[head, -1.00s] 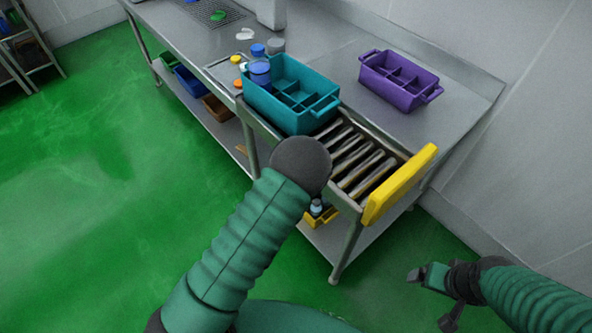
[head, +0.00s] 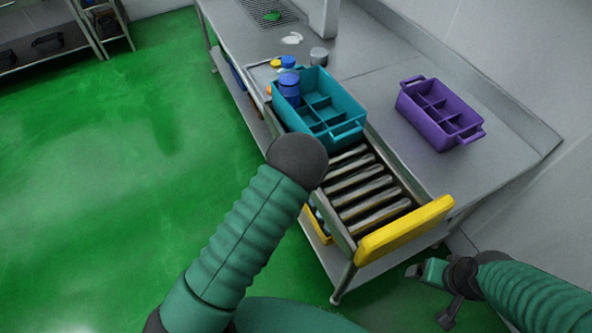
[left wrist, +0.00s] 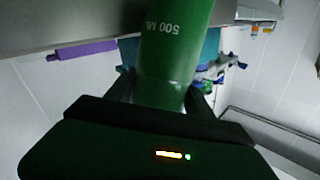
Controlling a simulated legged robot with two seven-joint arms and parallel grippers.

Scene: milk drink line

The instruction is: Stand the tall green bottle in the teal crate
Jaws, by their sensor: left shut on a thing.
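The tall green bottle (left wrist: 176,45), marked 500 ML, is between the fingers of my left gripper (left wrist: 162,92) in the left wrist view; its far end runs out of the picture. My left gripper is shut on it. In the head view my left arm's dark round end hides that gripper and the bottle. The teal crate (head: 349,136) stands at the far end of the roller track, just beyond my arm's end, with dividers and open compartments showing. My right gripper (head: 432,290) is open and empty at lower right, away from the table.
Blue-capped containers (head: 289,78) overlap the teal crate's left end; I cannot tell if they stand inside. A purple divided crate (head: 438,112) is on the steel table to the right. A yellow bar (head: 404,231) closes the near end of the rollers (head: 365,195).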

